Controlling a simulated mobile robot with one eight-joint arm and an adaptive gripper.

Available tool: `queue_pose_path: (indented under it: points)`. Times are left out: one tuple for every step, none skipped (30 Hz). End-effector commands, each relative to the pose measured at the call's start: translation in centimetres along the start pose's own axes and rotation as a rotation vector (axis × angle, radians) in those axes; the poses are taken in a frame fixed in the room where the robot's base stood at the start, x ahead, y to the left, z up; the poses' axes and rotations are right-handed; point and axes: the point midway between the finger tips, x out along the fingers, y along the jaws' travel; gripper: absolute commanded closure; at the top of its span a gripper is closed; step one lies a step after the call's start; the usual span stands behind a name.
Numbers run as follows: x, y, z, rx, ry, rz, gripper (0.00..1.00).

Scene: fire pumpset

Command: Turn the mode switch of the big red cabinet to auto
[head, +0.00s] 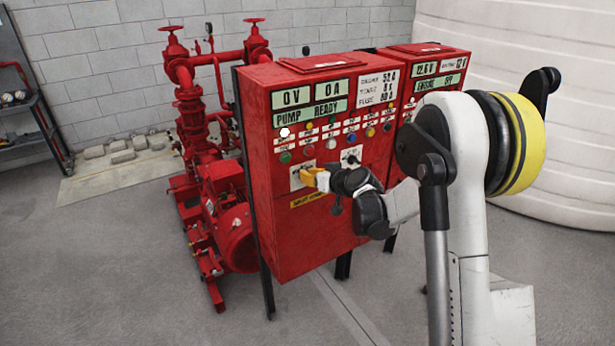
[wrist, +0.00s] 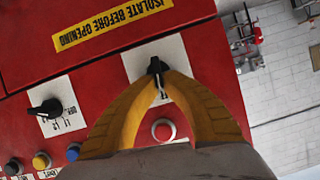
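The big red cabinet (head: 320,240) stands in the middle of the head view, its displays reading 0 V, 0 A and PUMP READY. Its lower panel has two white plates with black rotary switches. My gripper (head: 309,176) is at the left plate; the knob there is hidden by it in the head view. In the wrist view, which is upside down, the yellow fingers (wrist: 158,77) close at their tips around the black knob (wrist: 154,65) of this switch. The plate's label is mostly hidden, so its setting cannot be read. The other switch (wrist: 46,108) is free.
A red button (wrist: 163,130) and several coloured buttons sit near the switches. A second red cabinet (head: 432,49) stands close behind at right. A red pump with pipes (head: 233,232) stands at left. The floor in front is clear.

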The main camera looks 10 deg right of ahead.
Motion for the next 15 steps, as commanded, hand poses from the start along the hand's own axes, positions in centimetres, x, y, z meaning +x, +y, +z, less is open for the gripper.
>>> queue_pose_path:
  points:
    - [0.08, 0.22, 0.13, 0.031, 0.001, -0.011, 1.00]
    - [0.09, 0.26, 0.16, 0.052, 0.000, -0.020, 1.00]
    - [0.11, 0.29, 0.16, 0.083, 0.001, -0.033, 1.00]
    - [0.12, 0.35, 0.17, 0.106, 0.001, -0.042, 1.00]
    - [0.13, 0.38, 0.19, 0.130, 0.001, -0.053, 1.00]
    - [0.12, 0.49, 0.22, 0.162, 0.001, -0.065, 1.00]
    - [0.12, 0.53, 0.23, 0.187, 0.001, -0.076, 1.00]
    - [0.13, 0.57, 0.26, 0.211, 0.001, -0.086, 1.00]
    - [0.15, 0.62, 0.24, 0.243, 0.002, -0.099, 1.00]
    - [0.16, 0.64, 0.27, 0.266, 0.001, -0.109, 1.00]
    - [0.17, 0.67, 0.27, 0.290, 0.001, -0.120, 1.00]
    - [0.17, 0.75, 0.29, 0.320, 0.001, -0.131, 1.00]
    - [0.16, 0.78, 0.31, 0.343, 0.001, -0.141, 1.00]
    - [0.16, 0.82, 0.32, 0.364, 0.001, -0.150, 1.00]
    - [0.16, 0.88, 0.34, 0.392, 0.001, -0.161, 1.00]
